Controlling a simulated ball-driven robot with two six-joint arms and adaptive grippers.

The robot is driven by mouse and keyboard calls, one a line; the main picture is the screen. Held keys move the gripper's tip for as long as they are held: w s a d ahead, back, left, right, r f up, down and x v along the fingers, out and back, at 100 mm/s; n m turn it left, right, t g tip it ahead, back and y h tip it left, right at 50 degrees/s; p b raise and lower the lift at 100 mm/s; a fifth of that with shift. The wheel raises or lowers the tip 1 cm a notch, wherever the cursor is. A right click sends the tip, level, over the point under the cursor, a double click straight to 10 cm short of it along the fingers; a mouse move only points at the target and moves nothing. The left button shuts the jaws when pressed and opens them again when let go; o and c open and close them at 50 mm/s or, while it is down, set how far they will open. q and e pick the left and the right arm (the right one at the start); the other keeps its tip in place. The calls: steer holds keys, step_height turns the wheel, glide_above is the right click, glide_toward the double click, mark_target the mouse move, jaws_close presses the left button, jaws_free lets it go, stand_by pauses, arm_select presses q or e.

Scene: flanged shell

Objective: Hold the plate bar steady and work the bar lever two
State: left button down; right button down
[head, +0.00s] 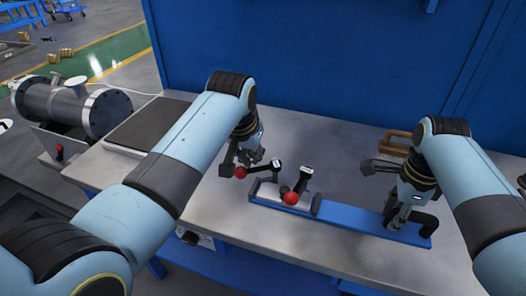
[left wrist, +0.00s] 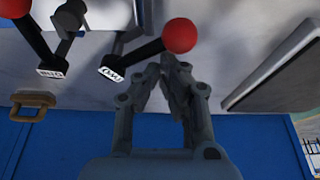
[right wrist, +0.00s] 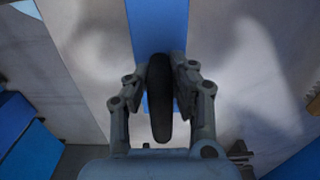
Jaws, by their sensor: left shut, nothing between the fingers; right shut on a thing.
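The blue plate bar (head: 352,219) lies on the grey bench with a black upright handle (right wrist: 160,105) at its right end. My right gripper (head: 398,218) is shut on this handle; the right wrist view (right wrist: 162,85) shows a finger on each side. The bar lever two (left wrist: 135,58) has a red knob (head: 240,172) and a white label, upside down in the left wrist view. My left gripper (head: 250,160) is shut and empty, its fingertips (left wrist: 168,68) close beside that knob; I cannot tell whether they touch.
Another lever with a red knob (head: 290,198) and its own label stands to the right of lever two. A brown handle (head: 397,142) lies behind the bar. A dark flat panel (head: 148,125) and a flanged metal cylinder (head: 72,105) are at the left. A blue wall closes the back.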

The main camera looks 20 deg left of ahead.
arm_select(q)
steer(key=shift+s+d, duration=0.15)
steer(key=shift+s, duration=0.3)
steer(key=shift+s+d, duration=0.25)
steer(key=shift+s, duration=0.1)
stand_by(1.6)
steer(key=w+a, duration=0.3)
steer(key=a, duration=0.1)
steer(key=s+d+r, duration=0.2)
steer(key=d+r, duration=0.1)
steer(key=r, duration=0.7)
steer(key=shift+s+d, duration=0.3)
steer(key=shift+s, duration=0.05)
